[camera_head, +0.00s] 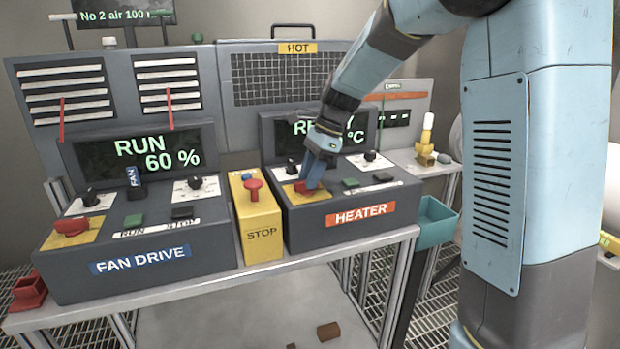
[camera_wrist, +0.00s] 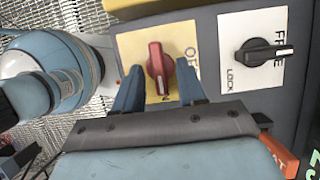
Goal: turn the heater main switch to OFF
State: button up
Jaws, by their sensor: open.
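The heater main switch is a red rotary knob on a yellow plate; it shows in the wrist view (camera_wrist: 160,68) and, partly hidden by my gripper, in the head view (camera_head: 303,189). In the wrist view its grip bar runs up and down the picture, with its lower end towards a partly hidden label ending in N. Part of another label beginning with O shows at its upper right. My gripper (camera_head: 311,172) is open at the knob, with one blue finger on each side of it in the wrist view (camera_wrist: 160,78). I cannot tell whether they touch.
A black selector knob (camera_wrist: 256,52) on a white plate is beside the switch. The yellow STOP box (camera_head: 258,222) with a red button stands left of the heater box (camera_head: 345,221). The fan drive box (camera_head: 140,257) is further left. A teal bin (camera_head: 437,222) hangs at the right.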

jog(key=shift+a+f, duration=0.2)
jog(key=shift+f, duration=0.25)
jog(key=shift+c, duration=0.4)
grip_shut()
